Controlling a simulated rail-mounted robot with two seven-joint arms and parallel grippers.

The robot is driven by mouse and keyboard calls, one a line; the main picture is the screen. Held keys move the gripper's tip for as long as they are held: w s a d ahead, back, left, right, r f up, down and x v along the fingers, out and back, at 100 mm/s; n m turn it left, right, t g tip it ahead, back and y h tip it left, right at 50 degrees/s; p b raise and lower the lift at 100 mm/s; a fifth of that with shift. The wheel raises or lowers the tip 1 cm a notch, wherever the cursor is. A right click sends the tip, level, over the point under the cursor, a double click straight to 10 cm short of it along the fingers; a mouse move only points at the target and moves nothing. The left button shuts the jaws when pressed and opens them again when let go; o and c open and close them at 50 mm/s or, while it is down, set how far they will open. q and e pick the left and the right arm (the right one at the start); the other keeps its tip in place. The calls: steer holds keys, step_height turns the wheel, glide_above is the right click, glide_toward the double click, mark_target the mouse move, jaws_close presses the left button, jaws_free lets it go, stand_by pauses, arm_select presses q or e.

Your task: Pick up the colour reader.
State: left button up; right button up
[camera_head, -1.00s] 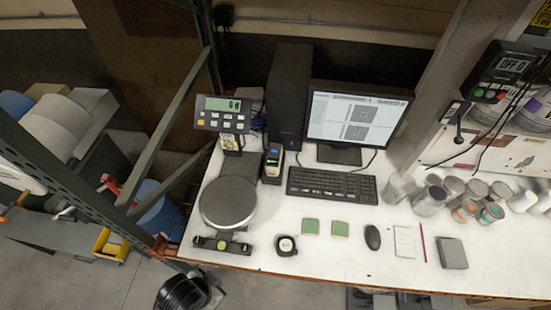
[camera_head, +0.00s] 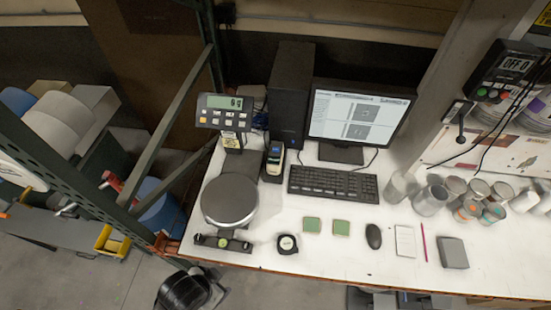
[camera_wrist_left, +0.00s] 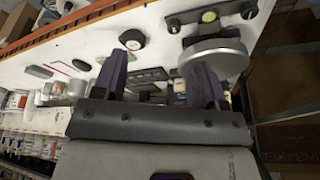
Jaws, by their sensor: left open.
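The likely colour reader (camera_head: 274,160) is a dark, upright handheld device with a small lit screen, in the head view. It stands on the white bench between the scale and the keyboard, in front of the black computer tower. In the left wrist view I cannot clearly make it out; the fingers may hide part of it. My left gripper (camera_wrist_left: 160,65) shows in the left wrist view with two dark purple fingers spread wide. It is open and empty, with the bench beyond the fingertips. Neither gripper shows in the head view.
A scale with a round steel pan (camera_head: 229,201) and raised display (camera_head: 224,112) stands left of the device. The keyboard (camera_head: 333,184) and monitor (camera_head: 357,117) are to its right. A green rack post borders the left.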

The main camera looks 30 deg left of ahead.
arm_select(q)
steer(key=o, duration=0.5)
